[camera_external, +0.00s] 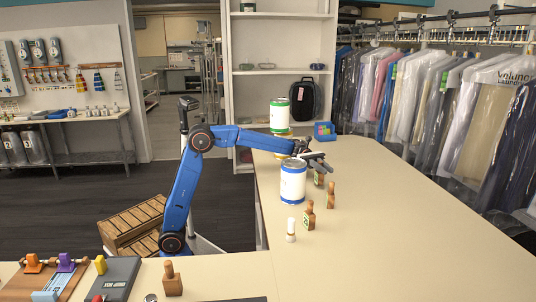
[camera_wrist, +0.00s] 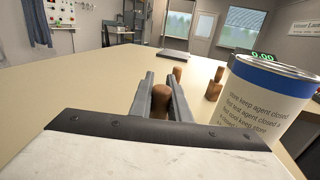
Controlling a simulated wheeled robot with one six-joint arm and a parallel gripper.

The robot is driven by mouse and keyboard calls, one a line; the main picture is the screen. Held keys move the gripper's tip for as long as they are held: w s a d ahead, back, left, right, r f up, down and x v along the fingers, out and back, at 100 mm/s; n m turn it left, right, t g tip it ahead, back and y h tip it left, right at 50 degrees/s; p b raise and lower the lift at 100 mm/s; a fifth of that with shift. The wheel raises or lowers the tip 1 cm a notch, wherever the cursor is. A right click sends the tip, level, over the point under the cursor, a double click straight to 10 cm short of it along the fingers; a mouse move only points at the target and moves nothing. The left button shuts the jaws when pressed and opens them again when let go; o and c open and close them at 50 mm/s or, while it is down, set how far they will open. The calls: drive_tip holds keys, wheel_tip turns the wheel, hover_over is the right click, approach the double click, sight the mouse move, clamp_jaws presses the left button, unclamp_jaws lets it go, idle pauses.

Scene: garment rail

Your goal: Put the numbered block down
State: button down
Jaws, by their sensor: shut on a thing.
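My gripper (camera_external: 318,161) is over the long table, just beyond the blue-banded can. In the wrist view its two dark fingers (camera_wrist: 161,88) are closed around the rounded brown knob (camera_wrist: 161,101) of a wooden block. The held block (camera_external: 319,179) shows below the gripper in the external view, upright and partly covered. I cannot tell whether its base touches the table, and its number is not readable.
The blue-banded can (camera_external: 292,186) stands close beside my gripper, and a green-banded can (camera_external: 279,116) stands farther back. A small white-topped piece (camera_external: 291,230) and another knobbed block (camera_external: 172,281) are nearer. A blue bin (camera_external: 324,131) is at the far end. The table's right side (camera_external: 400,215) is clear.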

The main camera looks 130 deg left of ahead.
wheel_tip(320, 180, up, 14)
drive_tip(key=f, duration=0.1)
drive_tip(key=w+d+m+g+h, duration=0.2)
drive_tip(key=w+d, duration=0.1)
drive_tip(key=d, duration=0.7)
drive_tip(key=w+d+m+g+h, duration=0.1)
drive_tip(key=w+d+h, duration=0.1)
drive_tip(key=d, duration=0.8)
drive_tip(key=w+d+m+g+h, duration=0.2)
drive_tip(key=w+d, duration=0.1)
drive_tip(key=d, duration=0.7)
drive_tip(key=s+d+m+g+h, duration=0.1)
drive_tip(key=s+d+m+g, duration=0.25)
drive_tip(key=d, duration=1.15)
drive_tip(key=s+d+m+g+h, duration=0.2)
drive_tip(key=d+g, duration=0.2)
drive_tip(key=d, duration=1)
drive_tip(key=shift+s+d+f, duration=0.1)
drive_tip(key=shift+d+f, duration=0.05)
drive_tip(key=shift+f, duration=2.3)
drive_tip(key=shift+s+d+f, duration=0.1)
drive_tip(key=shift+f, duration=2.35)
drive_tip(key=shift+s+d+f, duration=0.1)
drive_tip(key=shift+d+f, duration=0.05)
drive_tip(key=shift+f, duration=2.3)
drive_tip(key=shift+f, duration=0.15)
